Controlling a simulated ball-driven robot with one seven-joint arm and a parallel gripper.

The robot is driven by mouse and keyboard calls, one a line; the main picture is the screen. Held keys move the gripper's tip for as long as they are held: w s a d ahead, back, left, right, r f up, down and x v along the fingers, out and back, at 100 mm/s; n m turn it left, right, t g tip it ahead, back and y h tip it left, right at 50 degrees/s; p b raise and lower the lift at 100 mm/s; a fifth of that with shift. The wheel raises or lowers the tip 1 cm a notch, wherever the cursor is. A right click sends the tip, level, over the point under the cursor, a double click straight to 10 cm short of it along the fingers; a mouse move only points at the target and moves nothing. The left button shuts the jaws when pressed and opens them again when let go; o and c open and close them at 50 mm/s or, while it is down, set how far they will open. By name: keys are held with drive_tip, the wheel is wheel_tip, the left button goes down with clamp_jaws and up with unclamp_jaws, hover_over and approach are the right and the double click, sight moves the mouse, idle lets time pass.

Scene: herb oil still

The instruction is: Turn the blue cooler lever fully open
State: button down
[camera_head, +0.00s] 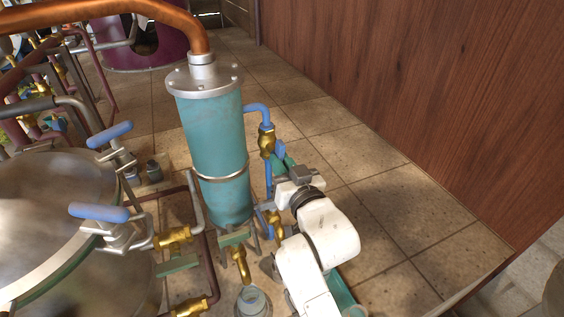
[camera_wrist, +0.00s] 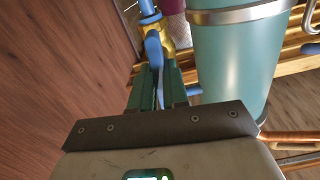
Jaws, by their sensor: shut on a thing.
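The cooler (camera_head: 213,130) is a teal upright cylinder with a grey flanged top. A blue pipe (camera_head: 258,108) leaves its upper right side and runs down to a brass valve (camera_head: 266,142). The blue lever (camera_head: 279,150) shows just right of this valve, partly hidden by my gripper. In the wrist view the blue lever (camera_wrist: 154,48) stands between the green fingers of my gripper (camera_wrist: 157,78), with the brass valve (camera_wrist: 168,36) behind it. My gripper (camera_head: 284,163) is shut on the lever, its wrist hiding part of the fingers in the head view.
A brown wooden wall (camera_head: 430,90) stands to the right, with bare tiled floor (camera_head: 345,150) before it. A steel vessel (camera_head: 50,200) with blue-handled clamps (camera_head: 100,212) is at the left. Brass taps (camera_head: 240,262) and a small container (camera_head: 253,302) are below the cooler. A copper pipe (camera_head: 150,8) crosses above.

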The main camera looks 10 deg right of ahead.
drive_tip(key=shift+f+n, duration=0.1)
drive_tip(key=shift+n, duration=0.8)
drive_tip(key=c, duration=1.1)
unclamp_jaws()
drive_tip(key=v, duration=1)
drive_tip(key=shift+s+d+b, duration=0.1)
drive_tip(key=shift+s+b, duration=0.3)
